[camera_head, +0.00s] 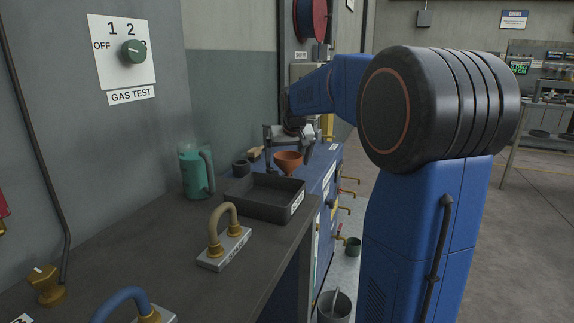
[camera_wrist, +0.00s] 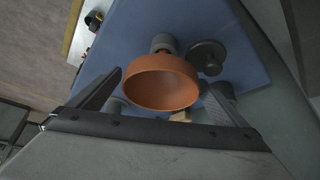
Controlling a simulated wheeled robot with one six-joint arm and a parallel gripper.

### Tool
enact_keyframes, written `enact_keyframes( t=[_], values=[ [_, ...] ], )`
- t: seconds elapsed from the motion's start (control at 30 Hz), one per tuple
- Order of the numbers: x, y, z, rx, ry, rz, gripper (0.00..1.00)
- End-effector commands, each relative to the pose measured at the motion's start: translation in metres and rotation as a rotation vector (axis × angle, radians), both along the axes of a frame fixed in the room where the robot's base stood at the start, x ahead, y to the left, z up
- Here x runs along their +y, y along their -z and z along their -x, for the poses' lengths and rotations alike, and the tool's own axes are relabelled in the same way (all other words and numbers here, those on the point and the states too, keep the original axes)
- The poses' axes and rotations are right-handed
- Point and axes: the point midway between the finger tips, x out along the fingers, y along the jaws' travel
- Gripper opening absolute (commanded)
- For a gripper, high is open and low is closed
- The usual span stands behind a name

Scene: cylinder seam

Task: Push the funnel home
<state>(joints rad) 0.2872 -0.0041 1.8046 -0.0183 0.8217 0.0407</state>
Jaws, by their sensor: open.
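The orange-brown funnel (camera_head: 288,161) stands upright on the blue cabinet (camera_head: 322,166) beyond the dark tray. In the wrist view the wide mouth of the funnel (camera_wrist: 161,84) faces the camera, with a grey fitting behind it. My gripper (camera_wrist: 165,92) is open, with one finger on each side of the funnel. I cannot tell whether either finger touches it. In the head view my gripper (camera_head: 290,140) is above and around the funnel. The funnel's lower end is hidden, so its seating cannot be seen.
A dark tray (camera_head: 262,208), a green jug (camera_head: 193,172) and a small dark cup (camera_head: 241,168) stand near the funnel. A tan handle (camera_head: 222,222) is on the bench. A dark round knob (camera_wrist: 207,56) is close beside the funnel. Copper taps line the cabinet's right side.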

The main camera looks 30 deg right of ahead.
Motion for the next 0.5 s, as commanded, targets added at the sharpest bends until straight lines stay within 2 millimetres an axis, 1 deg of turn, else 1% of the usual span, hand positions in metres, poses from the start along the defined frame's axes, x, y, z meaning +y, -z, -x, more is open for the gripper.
enact_keyframes(
  t=[0.03, 0.1, 0.5],
  values=[
    [0.002, -0.010, 0.005, -0.004, 0.000, 0.001, 0.97],
    [0.004, -0.022, 0.011, -0.004, 0.000, 0.001, 0.97],
    [0.016, -0.091, 0.049, -0.003, 0.000, 0.001, 0.97]
  ],
)
